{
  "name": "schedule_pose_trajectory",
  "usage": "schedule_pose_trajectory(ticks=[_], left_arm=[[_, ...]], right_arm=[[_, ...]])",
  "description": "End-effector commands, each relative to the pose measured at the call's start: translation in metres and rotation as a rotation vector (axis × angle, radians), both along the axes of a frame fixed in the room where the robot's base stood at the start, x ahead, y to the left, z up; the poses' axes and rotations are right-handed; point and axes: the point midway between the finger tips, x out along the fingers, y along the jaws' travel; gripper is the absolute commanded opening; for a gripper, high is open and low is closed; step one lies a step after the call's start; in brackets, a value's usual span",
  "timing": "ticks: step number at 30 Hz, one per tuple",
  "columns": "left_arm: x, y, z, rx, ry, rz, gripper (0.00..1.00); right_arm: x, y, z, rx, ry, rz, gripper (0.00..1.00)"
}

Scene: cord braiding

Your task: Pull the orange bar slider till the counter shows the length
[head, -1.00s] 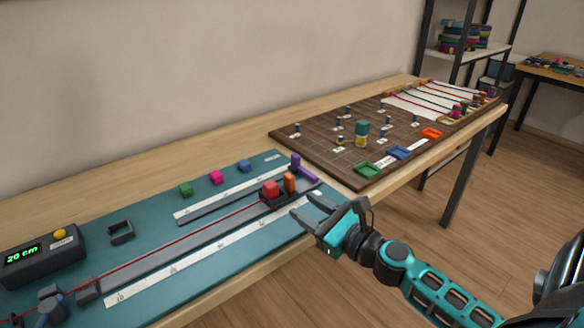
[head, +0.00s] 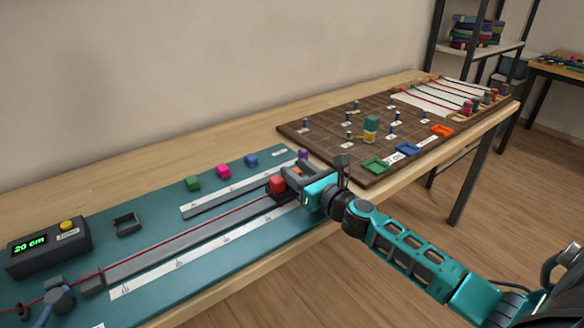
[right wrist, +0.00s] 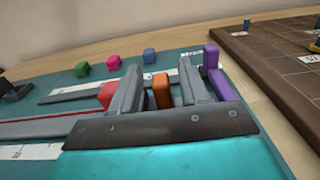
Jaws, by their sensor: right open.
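My right gripper (head: 293,172) is open at the right end of the dark slide rail. In the right wrist view the orange bar (right wrist: 161,90) stands between its two spread fingers, with gaps visible on both sides. In the head view the gripper hides most of the bar. A red block (head: 277,184) sits on the slider just left of the gripper, with the red cord (head: 185,227) running left from it along the rail. The counter (head: 46,248) at the left shows 20 cm in green. My left gripper is not in view.
A purple piece (right wrist: 217,78) stands just right of the gripper. Green (head: 193,183), pink (head: 222,171) and blue (head: 251,160) blocks line the mat's back. A brown grid board (head: 340,152) lies farther right. White scale strips flank the rail.

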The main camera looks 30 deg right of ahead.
Motion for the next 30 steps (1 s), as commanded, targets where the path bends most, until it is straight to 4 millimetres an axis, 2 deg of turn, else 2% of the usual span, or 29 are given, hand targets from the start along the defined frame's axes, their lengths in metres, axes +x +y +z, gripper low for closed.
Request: schedule_pose_trajectory(ticks=[3, 7, 18, 30], left_arm=[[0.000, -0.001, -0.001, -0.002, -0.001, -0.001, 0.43], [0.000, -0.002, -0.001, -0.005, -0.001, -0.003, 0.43], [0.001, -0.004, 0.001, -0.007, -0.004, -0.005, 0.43], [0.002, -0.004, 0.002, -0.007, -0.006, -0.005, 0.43]], right_arm=[[0.013, 0.001, -0.001, 0.001, -0.001, 0.000, 0.45], [0.022, 0.001, 0.000, 0.000, 0.000, 0.000, 0.45], [0.025, 0.002, 0.000, 0.000, 0.000, 0.001, 0.45], [0.025, 0.002, 0.000, 0.000, 0.000, 0.001, 0.07]])
